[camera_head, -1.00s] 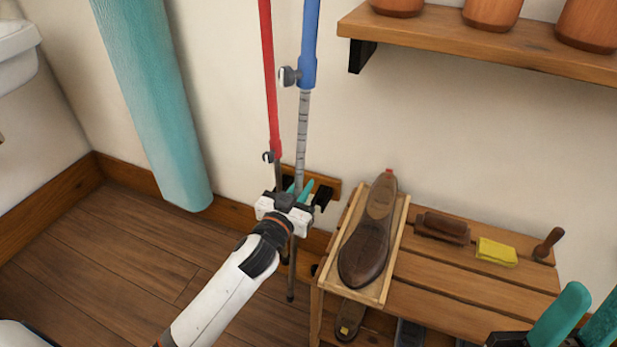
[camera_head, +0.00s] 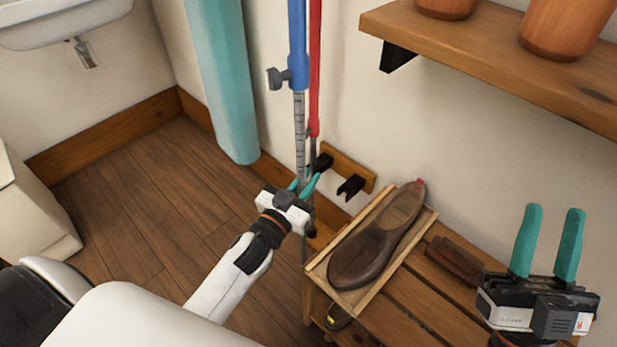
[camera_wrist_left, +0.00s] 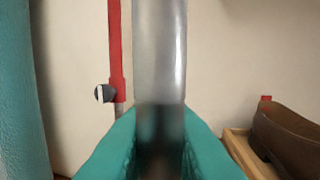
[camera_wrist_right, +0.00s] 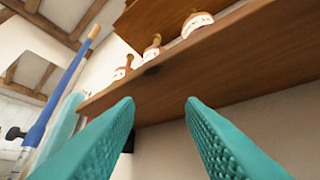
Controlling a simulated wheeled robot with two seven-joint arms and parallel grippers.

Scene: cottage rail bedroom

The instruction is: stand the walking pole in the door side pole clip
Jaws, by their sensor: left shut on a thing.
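The walking pole (camera_head: 299,120) has a blue upper tube, a dark side knob and a grey marked shaft. My left gripper (camera_head: 304,188) is shut on the grey shaft, holding the pole about upright and away from the wall; the shaft also shows between the teal fingers in the left wrist view (camera_wrist_left: 160,60). A wooden wall board (camera_head: 345,168) carries two black clips. The right clip (camera_head: 351,187) looks empty. A red pole (camera_head: 314,80) stands by the left clip (camera_head: 323,162), partly hidden behind the blue pole. My right gripper (camera_head: 546,245) is open and empty.
A low slatted bench (camera_head: 390,305) bears a wooden tray (camera_head: 318,268) with a brown shoe (camera_head: 375,245), right of the pole. A shelf (camera_head: 500,50) with pots juts out above. A teal roll (camera_head: 222,80) stands left by the wall. The floor at left is clear.

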